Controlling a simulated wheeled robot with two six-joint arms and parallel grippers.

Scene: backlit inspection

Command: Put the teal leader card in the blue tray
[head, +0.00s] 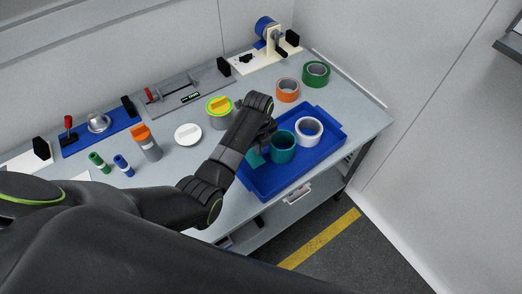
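The blue tray (322,160) lies on the grey bench toward its right front. A teal patch that looks like the teal leader card (255,158) shows at the tray's left side, partly hidden behind my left arm. My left gripper (268,132) is over the tray's left back part, just above the card. Its fingers are small and dark, so I cannot tell whether they are open or touch the card. A teal tape roll (284,148) and a white tape roll (309,130) are in the tray. My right gripper is not in view.
An orange roll (288,90) and a green roll (316,74) stand behind the tray. A grey can with a yellow-green top (219,110), a white disc (188,135) and an orange-topped bottle (147,145) are left of my gripper. Bench fixtures line the back.

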